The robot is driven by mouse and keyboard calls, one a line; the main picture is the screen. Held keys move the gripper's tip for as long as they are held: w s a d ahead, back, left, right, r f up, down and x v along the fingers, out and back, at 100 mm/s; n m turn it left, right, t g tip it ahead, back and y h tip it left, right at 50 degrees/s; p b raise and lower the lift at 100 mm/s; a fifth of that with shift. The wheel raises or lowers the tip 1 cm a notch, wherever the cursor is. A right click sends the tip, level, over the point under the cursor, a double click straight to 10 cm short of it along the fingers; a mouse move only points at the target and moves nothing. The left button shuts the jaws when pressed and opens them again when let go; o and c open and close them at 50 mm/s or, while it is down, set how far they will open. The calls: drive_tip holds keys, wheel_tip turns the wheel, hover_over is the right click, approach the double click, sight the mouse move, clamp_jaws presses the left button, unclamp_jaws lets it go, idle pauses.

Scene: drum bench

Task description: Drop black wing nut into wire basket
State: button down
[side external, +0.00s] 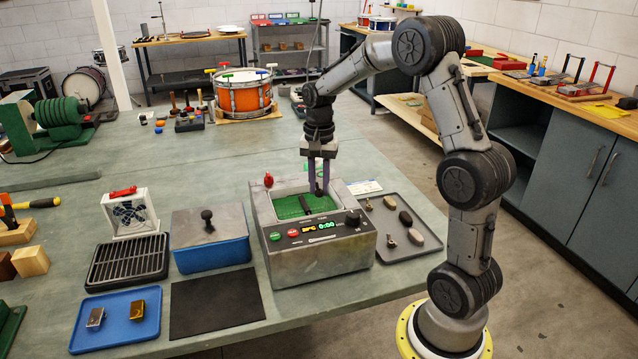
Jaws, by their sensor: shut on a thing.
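My gripper (318,188) points straight down over the open tank of a grey bench machine (322,262). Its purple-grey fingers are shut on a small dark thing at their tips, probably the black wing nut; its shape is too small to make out. A green mesh-like surface (289,208), which looks like the wire basket, lies inside the tank. The fingertips are over the right part of it; I cannot tell how far above. A short black bar (305,205) shows at the middle of the basket. The tank's front wall hides part of the inside.
A dark tray (432,248) with several small metal and stone-like pieces lies right of the machine. A red knob (268,180) stands at the tank's back left corner. A lidded blue box (212,252), a black rack (128,262) and a blue tray (118,333) lie left.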

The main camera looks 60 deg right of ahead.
drive_tip(key=c, duration=0.7)
unclamp_jaws()
drive_tip(key=shift+o, duration=0.2)
drive_tip(key=shift+r, duration=0.1)
wheel_tip(320, 180, up, 14)
